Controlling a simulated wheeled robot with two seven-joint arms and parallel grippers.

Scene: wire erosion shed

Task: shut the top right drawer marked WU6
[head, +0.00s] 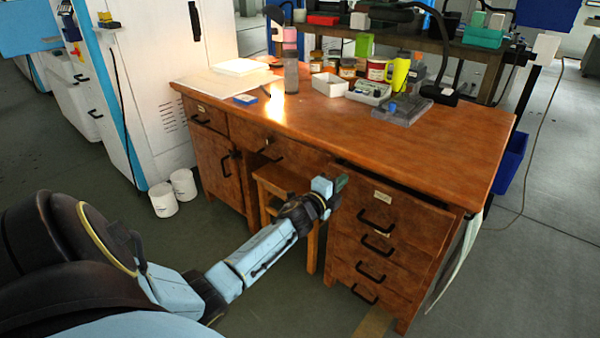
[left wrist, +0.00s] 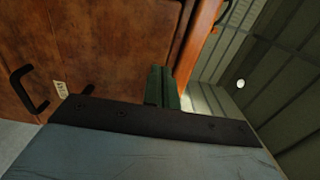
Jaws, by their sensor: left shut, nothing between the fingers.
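The top right drawer (head: 410,215) is a brown wooden front with a black handle (head: 375,221) and a small pale label (head: 383,197), too small to read. It stands out a little, with a dark gap between it and the desk top. My left gripper (head: 341,183) is shut and empty at the upper left corner of this drawer front. In the left wrist view the green fingers (left wrist: 162,88) are together in front of brown wood, with a black handle (left wrist: 28,88) and a pale label (left wrist: 61,89) to their left. I cannot tell whether they touch it. My right gripper is out of view.
The desk top (head: 460,150) overhangs the drawers. More drawers lie below the top right one. A wooden stool (head: 285,180) stands under the desk, left of the drawers. Jars, trays and a lamp stand on the desk. The floor in front is mostly clear.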

